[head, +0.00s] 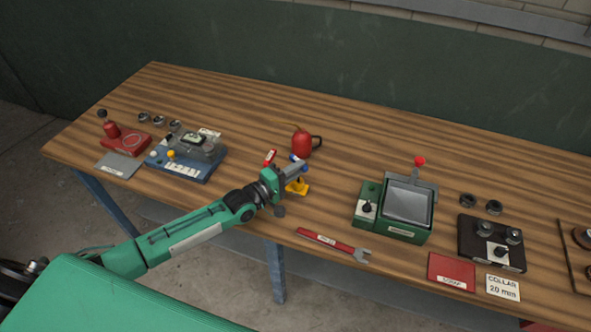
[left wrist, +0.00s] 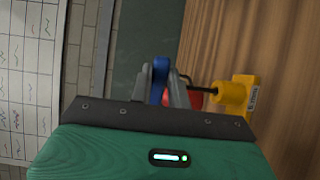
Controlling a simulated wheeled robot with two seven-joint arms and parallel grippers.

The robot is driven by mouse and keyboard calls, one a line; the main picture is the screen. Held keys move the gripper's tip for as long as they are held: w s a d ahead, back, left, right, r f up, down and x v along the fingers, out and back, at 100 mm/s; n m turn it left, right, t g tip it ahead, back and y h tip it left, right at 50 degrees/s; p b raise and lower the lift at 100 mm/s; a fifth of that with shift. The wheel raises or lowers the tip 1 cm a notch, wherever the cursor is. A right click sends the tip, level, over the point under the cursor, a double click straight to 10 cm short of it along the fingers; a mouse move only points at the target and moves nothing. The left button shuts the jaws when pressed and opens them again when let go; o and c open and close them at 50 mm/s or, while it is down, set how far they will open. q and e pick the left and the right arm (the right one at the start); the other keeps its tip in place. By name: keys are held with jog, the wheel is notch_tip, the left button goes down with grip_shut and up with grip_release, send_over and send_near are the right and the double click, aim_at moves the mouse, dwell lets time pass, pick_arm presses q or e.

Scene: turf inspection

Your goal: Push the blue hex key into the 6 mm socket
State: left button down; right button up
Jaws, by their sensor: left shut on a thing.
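My left gripper (head: 299,167) is over the middle of the bench and is shut on the blue hex key (head: 293,157). In the left wrist view the blue key (left wrist: 158,80) stands between the two grey fingertips (left wrist: 160,88). A yellow block (head: 297,187) stands on the bench just below the gripper and is partly covered by it. In the left wrist view the yellow block (left wrist: 232,92) is to the right of the fingers, with a small label that I cannot read. Its socket opening is not visible, and I cannot tell whether the key touches it. My right gripper is not in view.
A red can (head: 302,143) stands close behind the gripper, and a small red-and-white item (head: 269,157) lies to its left. A red wrench (head: 335,243) lies near the front edge. A green machine (head: 393,210) stands to the right, and a blue-based device (head: 185,160) to the left.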

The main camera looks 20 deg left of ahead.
pick_arm(q)
jog(key=shift+f+b, duration=0.4)
jog(key=shift+f, duration=0.1)
jog(key=c, duration=1.3)
grip_release()
jog(key=shift+o, duration=0.2)
jog(key=b+v, duration=0.3)
jog(key=v, duration=1)
jog(key=shift+s+a, duration=0.2)
jog(key=shift+s, duration=0.15)
